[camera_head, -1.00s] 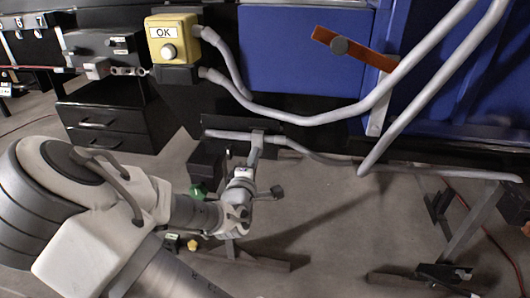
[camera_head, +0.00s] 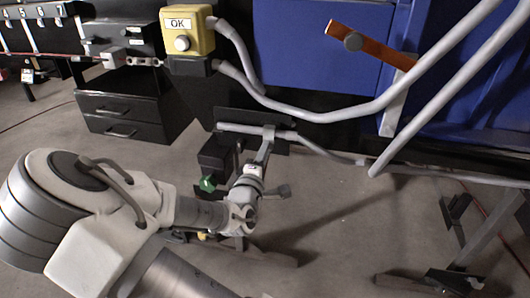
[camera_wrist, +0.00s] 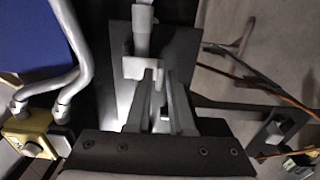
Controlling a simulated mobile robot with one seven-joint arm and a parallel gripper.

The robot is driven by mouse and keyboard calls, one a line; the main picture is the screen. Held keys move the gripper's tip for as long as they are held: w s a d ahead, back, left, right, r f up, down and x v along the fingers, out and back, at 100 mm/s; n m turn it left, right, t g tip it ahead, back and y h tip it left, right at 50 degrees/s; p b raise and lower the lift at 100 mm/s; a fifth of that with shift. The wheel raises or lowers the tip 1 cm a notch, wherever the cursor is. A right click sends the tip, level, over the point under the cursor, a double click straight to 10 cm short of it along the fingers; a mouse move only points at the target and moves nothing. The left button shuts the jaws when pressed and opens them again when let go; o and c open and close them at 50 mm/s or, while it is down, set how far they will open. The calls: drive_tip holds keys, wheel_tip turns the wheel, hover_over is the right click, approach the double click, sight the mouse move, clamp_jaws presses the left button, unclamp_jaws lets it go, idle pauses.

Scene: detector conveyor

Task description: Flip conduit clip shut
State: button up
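The grey conduit clip (camera_head: 268,132) sits on a horizontal stretch of light grey conduit (camera_head: 240,128), in front of a dark plate, in the head view. In the wrist view a pale grey block that looks like the clip (camera_wrist: 147,68) is at the fingertips, with a conduit length (camera_wrist: 143,20) running up from it. My gripper (camera_head: 266,145) reaches up to the clip from below. In the wrist view its two fingers (camera_wrist: 161,76) lie close together, with a narrow gap, just below the block. I cannot tell whether they touch it.
A yellow OK button box (camera_head: 188,38) stands upper left with conduits curving from it. An orange handle (camera_head: 371,46) is on the blue panel (camera_head: 307,50). Black drawers (camera_head: 120,115) stand at left. Metal stands (camera_head: 470,235) are lower right; floor between is open.

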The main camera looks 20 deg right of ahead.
drive_tip(key=shift+o, duration=1.1)
drive_tip(key=shift+s, duration=0.1)
drive_tip(key=p+v, duration=1)
drive_tip(key=v, duration=0.7)
drive_tip(key=shift+s, duration=0.1)
